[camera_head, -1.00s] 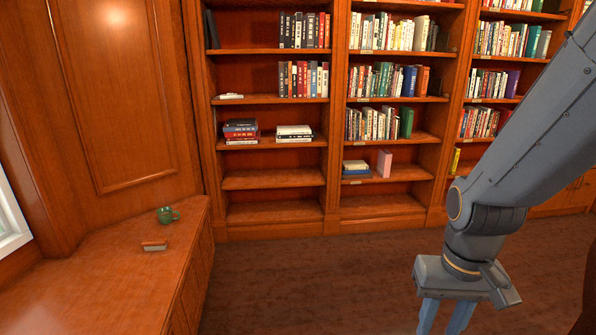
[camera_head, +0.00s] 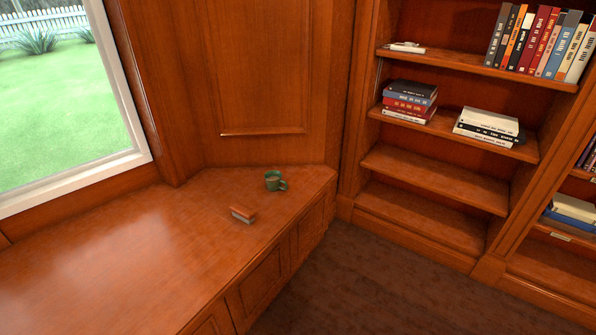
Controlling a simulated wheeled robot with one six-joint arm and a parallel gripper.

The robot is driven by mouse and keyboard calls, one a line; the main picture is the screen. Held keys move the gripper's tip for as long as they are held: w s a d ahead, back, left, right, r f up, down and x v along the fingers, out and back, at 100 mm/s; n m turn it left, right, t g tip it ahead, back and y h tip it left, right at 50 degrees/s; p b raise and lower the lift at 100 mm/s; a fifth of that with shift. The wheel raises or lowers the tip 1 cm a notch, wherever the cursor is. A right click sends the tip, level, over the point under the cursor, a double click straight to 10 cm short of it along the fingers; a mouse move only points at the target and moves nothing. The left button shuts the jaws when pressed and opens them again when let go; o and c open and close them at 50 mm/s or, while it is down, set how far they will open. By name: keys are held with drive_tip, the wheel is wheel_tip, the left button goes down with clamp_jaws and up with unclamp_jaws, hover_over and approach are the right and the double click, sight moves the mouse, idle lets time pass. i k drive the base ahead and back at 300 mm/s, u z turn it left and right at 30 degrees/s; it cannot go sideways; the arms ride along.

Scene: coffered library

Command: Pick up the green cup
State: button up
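The green cup (camera_head: 274,181) stands upright on the wooden window bench (camera_head: 150,250), near its far right corner. Its handle points to the right. My gripper and arm are not in view now, so whether the gripper is open or shut does not show.
A bookcase (camera_head: 430,185) stands to the right of the bench, with books on its shelves. A window (camera_head: 65,105) is at the left above the bench. Dark floor (camera_head: 370,285) in front of the bench and bookcase is clear.

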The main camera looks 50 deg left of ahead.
sight(273, 179)
drive_tip(key=u, duration=0.2)
drive_tip(key=i, duration=1.65)
drive_tip(key=u, duration=1.05)
drive_tip(key=i, duration=0.9)
drive_tip(key=u, duration=1.7)
drive_tip(key=i, duration=0.75)
drive_tip(key=u, duration=0.5)
